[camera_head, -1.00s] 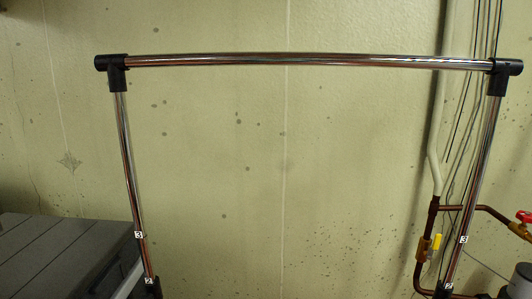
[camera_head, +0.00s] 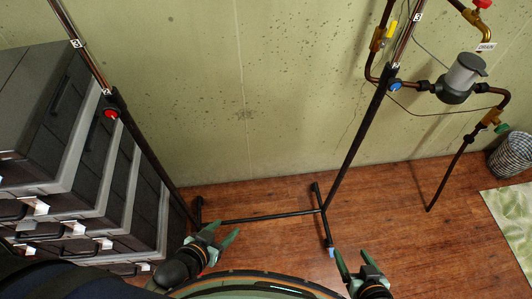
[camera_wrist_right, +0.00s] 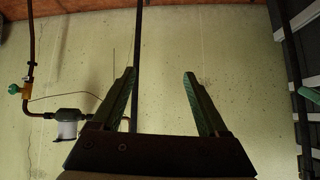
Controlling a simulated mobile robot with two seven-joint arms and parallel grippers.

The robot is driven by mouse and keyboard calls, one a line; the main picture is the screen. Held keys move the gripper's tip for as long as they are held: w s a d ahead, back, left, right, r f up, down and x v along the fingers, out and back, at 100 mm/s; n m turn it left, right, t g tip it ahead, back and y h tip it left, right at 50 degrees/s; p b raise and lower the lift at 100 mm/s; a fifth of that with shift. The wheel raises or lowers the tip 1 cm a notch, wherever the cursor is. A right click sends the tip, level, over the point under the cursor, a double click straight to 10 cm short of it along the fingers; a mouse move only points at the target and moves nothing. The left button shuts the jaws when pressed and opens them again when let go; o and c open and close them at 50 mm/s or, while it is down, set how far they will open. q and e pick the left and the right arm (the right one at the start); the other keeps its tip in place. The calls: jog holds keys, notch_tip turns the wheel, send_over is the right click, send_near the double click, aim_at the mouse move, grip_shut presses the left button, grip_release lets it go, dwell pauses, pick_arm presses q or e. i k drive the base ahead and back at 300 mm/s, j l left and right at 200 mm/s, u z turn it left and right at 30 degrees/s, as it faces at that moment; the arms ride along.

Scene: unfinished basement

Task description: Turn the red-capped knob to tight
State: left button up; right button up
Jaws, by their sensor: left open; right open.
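The red-capped knob (camera_head: 110,113) is on the black sleeve of the garment rack's left post, beside the drawer stack. A blue-capped knob (camera_head: 395,85) is on the right post. My left gripper (camera_head: 227,228) is open and empty, low in the head view, below and right of the red-capped knob and well apart from it. My right gripper (camera_head: 351,252) is open and empty near the rack's right foot in the picture. In the right wrist view its two green fingers (camera_wrist_right: 159,74) are spread, with a black post (camera_wrist_right: 138,50) behind them. The tight direction is not marked visibly.
A stack of grey drawers (camera_head: 40,110) stands close left of the rack. Copper pipes with a grey meter (camera_head: 462,78) and a red valve handle (camera_head: 483,3) are on the right wall. A basket (camera_head: 514,153) and a pale rug (camera_head: 512,215) lie right.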

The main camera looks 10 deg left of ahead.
aim_at(111, 111)
jog(key=u, duration=1.55)
